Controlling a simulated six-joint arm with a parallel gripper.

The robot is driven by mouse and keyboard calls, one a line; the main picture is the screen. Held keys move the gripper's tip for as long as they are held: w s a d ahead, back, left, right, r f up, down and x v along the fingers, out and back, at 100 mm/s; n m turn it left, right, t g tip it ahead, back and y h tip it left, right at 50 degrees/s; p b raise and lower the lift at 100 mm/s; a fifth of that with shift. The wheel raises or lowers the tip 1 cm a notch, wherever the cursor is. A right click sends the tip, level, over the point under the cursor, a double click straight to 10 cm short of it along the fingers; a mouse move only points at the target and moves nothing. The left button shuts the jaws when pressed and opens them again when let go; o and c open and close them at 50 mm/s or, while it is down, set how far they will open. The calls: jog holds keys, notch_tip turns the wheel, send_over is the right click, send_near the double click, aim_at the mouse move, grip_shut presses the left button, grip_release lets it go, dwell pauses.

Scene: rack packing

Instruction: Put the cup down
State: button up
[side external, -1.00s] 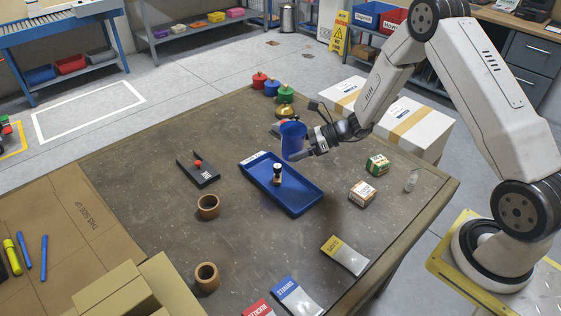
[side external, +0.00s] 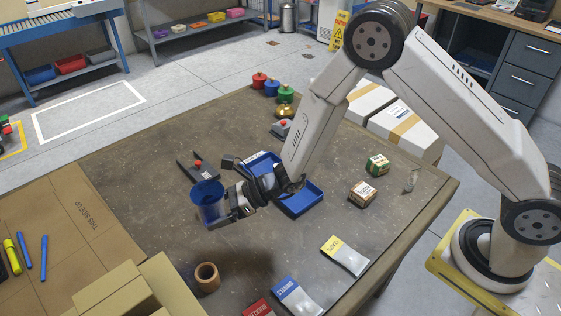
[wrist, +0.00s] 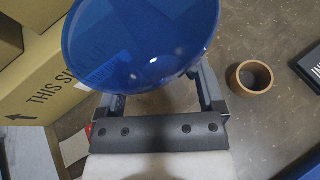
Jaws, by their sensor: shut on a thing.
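The blue cup (side external: 207,202) is held in my gripper (side external: 226,206), upright or nearly so, above the left part of the table in the side view. In the wrist view the cup (wrist: 140,40) fills the top middle, between the two fingers. The gripper is shut on it. The cup appears off the table, with a dark shadow below. A brown ring-shaped holder (side external: 207,277) stands in front of it in the side view. One such ring (wrist: 250,78) shows to the right of the cup in the wrist view.
A blue tray (side external: 302,204) lies behind my gripper, partly covered by my arm. A dark device with a red button (side external: 197,165) is behind the cup. Cardboard boxes (side external: 115,290) stand at the front left. Flat packets (side external: 345,256) lie along the front edge.

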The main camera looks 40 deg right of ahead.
aim_at(208, 220)
jog(key=shift+s+a, duration=0.4)
jog(key=shift+a, duration=0.3)
jog(key=shift+s+a, duration=0.35)
jog(key=shift+a, duration=0.35)
jog(key=w+a+f, duration=0.2)
jog(key=w, duration=0.1)
jog(key=w+a+f, duration=0.1)
jog(key=w+f, duration=0.2)
jog(key=w, duration=0.1)
jog(key=w+a+f, duration=0.2)
jog(key=w+f, duration=0.1)
jog(key=w, duration=0.1)
jog(key=shift+a+f, duration=0.1)
jog(key=shift+a, duration=0.2)
jog(key=shift+w+a+f, duration=0.3)
jog(key=shift+w+f, duration=0.25)
jog(key=shift+f, duration=0.15)
jog(key=shift+w+f, duration=0.2)
jog(key=shift+f, duration=1.55)
